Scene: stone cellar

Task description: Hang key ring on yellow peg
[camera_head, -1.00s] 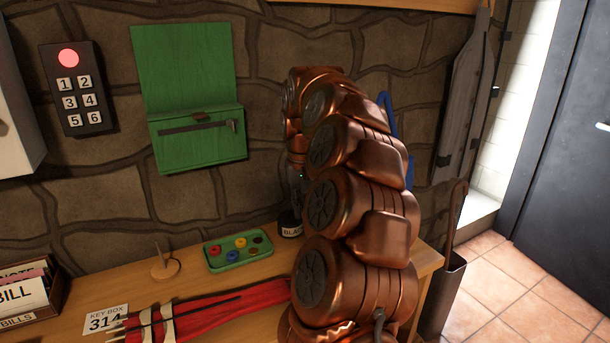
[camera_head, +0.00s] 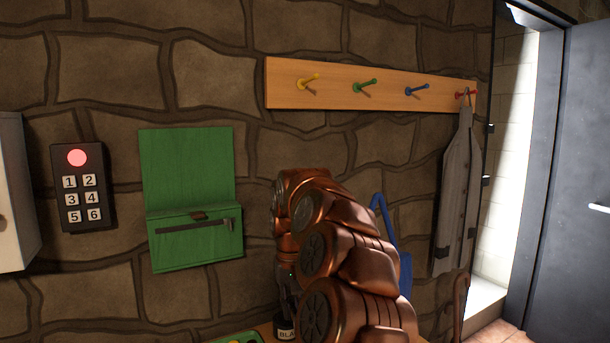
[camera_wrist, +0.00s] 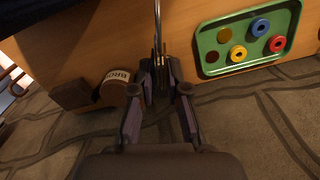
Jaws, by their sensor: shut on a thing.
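The yellow peg (camera_head: 308,84) is the leftmost on a wooden rail (camera_head: 285,99) high on the stone wall in the head view, and it is bare. In the wrist view my gripper (camera_wrist: 160,78) is shut on thin, shiny metal pieces, which I take to be the key ring (camera_wrist: 158,45). They stick out past the fingertips, and their full shape is not clear. The arm is below the rail, well apart from the yellow peg.
Green (camera_head: 365,86), blue (camera_head: 417,90) and red (camera_head: 465,94) pegs follow to the right; a grey coat (camera_head: 457,190) hangs from the red one. An open green box (camera_head: 190,240) and keypad (camera_head: 83,187) are on the wall. A green tray (camera_wrist: 207,58) holds coloured rings.

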